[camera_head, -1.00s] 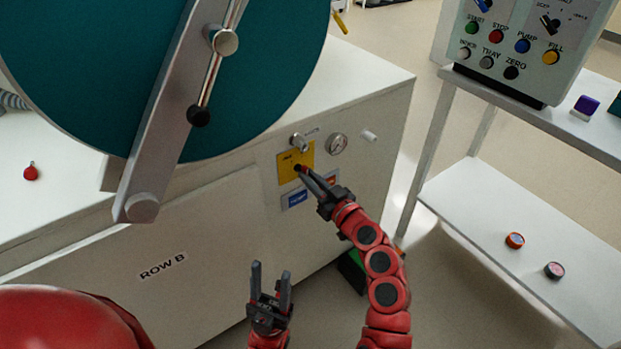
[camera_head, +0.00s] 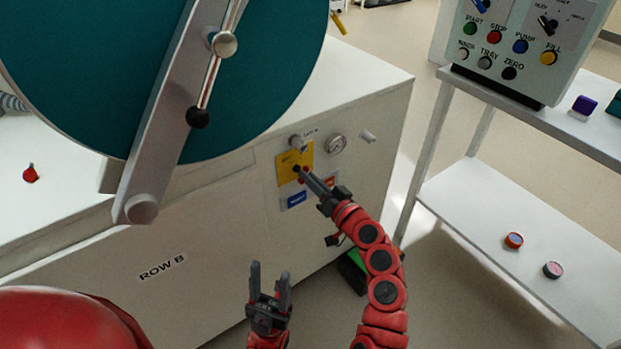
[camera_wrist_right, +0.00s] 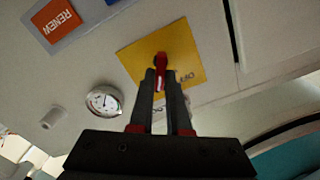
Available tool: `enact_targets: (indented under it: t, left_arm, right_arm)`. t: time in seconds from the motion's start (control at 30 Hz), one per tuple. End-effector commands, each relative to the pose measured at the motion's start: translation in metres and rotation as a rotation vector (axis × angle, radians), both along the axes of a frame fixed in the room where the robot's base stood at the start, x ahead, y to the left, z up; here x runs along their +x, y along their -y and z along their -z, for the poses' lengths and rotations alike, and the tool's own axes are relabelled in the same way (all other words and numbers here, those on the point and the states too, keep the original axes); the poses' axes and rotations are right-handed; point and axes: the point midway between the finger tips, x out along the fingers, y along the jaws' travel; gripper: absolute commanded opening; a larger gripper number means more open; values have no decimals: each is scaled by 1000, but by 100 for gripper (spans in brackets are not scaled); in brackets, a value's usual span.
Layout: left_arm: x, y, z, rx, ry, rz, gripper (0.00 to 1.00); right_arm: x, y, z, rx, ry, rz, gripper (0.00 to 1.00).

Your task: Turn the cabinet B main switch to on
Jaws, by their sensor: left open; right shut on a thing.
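The main switch's yellow plate (camera_head: 286,168) is on the front of the white cabinet marked ROW B. Its small knob is mostly hidden by my right gripper (camera_head: 303,171); a bit of red shows at the fingertips. In the right wrist view the yellow plate (camera_wrist_right: 190,58) fills the upper middle, and a red switch handle (camera_wrist_right: 160,63) sits between the fingertips of my right gripper (camera_wrist_right: 161,74), which is shut on it. The plate's lettering is too small to read. My left gripper (camera_head: 269,272) is open and empty, low in front of the cabinet.
A gauge (camera_head: 335,145) and a valve knob (camera_head: 299,142) sit close above the plate. Blue and orange labels (camera_head: 296,198) are just below it. A large teal round door (camera_head: 90,75) with a metal bar is at upper left. A white shelf (camera_head: 520,235) stands right.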

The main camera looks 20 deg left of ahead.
Motion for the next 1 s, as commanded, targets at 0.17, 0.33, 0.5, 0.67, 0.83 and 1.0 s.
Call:
enact_targets:
  t: [0.17,0.33,0.5,0.67,0.83,1.0]
  left_arm:
    - [0,0,0,0,0,0,50]
    - [0,0,0,0,0,0,50]
    - [0,0,0,0,0,0,50]
    - [0,0,0,0,0,0,50]
    - [0,0,0,0,0,0,50]
    - [0,0,-2,0,0,0,50]
  right_arm:
    - [0,0,2,0,-4,-2,0]
    - [-1,0,2,0,-4,-2,20]
    - [0,0,1,0,-3,-1,45]
    - [0,0,1,0,-1,-1,45]
    - [-2,3,0,1,-1,0,45]
    - [-14,20,1,1,-3,4,45]
